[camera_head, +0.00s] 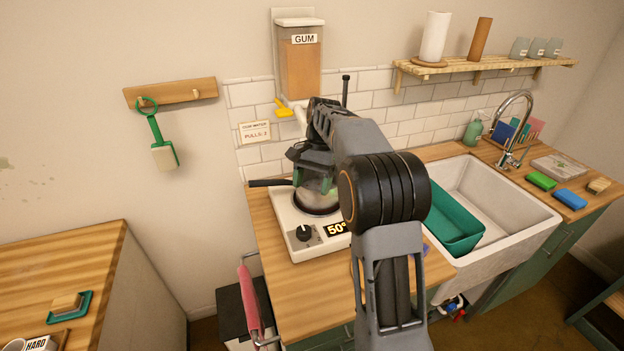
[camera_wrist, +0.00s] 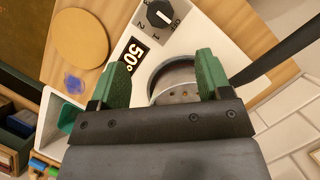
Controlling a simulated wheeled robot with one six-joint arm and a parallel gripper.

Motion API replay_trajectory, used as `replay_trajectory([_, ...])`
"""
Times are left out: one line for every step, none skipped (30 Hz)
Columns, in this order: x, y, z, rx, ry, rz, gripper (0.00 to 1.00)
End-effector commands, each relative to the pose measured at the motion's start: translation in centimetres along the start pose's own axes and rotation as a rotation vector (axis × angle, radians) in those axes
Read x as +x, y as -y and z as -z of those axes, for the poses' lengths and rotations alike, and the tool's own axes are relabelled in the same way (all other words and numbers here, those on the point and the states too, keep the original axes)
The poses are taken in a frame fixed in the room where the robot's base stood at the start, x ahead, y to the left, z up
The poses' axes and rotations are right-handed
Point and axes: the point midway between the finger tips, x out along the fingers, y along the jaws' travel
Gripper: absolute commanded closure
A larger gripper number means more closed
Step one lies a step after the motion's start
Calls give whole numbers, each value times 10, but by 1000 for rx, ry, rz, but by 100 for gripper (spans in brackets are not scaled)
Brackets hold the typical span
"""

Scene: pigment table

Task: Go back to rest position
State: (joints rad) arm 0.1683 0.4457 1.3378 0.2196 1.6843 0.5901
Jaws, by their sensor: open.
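My gripper (camera_head: 313,176) is over the white hot plate, with my arm reaching across the middle of the head view. In the wrist view my gripper (camera_wrist: 163,78) shows two green fingers spread apart, with nothing clearly held between them. Below and between the fingers is a round pan (camera_wrist: 176,82) on the hot plate (camera_wrist: 205,42). Its dark handle (camera_wrist: 285,52) points to the upper right there. In the head view the pan (camera_head: 316,206) is partly hidden by my gripper. The hot plate (camera_head: 290,226) has a black knob and a display reading 50°.
A GUM dispenser (camera_head: 300,68) with a yellow lever hangs above the hot plate. A sink (camera_head: 515,212) with a teal tub (camera_head: 452,222) is at the right. A round wooden disc (camera_wrist: 80,37) lies beside the hot plate.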

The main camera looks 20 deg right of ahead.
Motion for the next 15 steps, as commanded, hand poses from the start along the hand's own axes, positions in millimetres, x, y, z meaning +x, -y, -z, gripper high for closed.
replay_trajectory([-4, 0, 0, 0, -2, 1, 29])
replay_trajectory([-6, 0, 0, 0, -1, 1, 29])
replay_trajectory([-8, 0, 0, 0, 0, 0, 29])
replay_trajectory([-9, 0, 0, 0, 0, 0, 29])
replay_trajectory([-10, 0, 0, 0, 0, 0, 29])
replay_trajectory([-10, 0, 0, 0, 0, 0, 29])
replay_trajectory([-11, 0, 0, 0, -1, 0, 29])
replay_trajectory([-11, 0, 0, 0, -1, 0, 29])
replay_trajectory([-11, 0, 0, 0, -1, 0, 29])
replay_trajectory([-11, 0, 0, 0, 0, 0, 29])
replay_trajectory([-11, 0, 0, 0, 0, 0, 29])
replay_trajectory([-11, 0, 0, 0, 0, 0, 29])
replay_trajectory([-11, 0, 0, 0, 0, 0, 29])
replay_trajectory([-11, 0, 0, 0, 0, 0, 29])
replay_trajectory([-11, 0, 0, 0, 0, 0, 29])
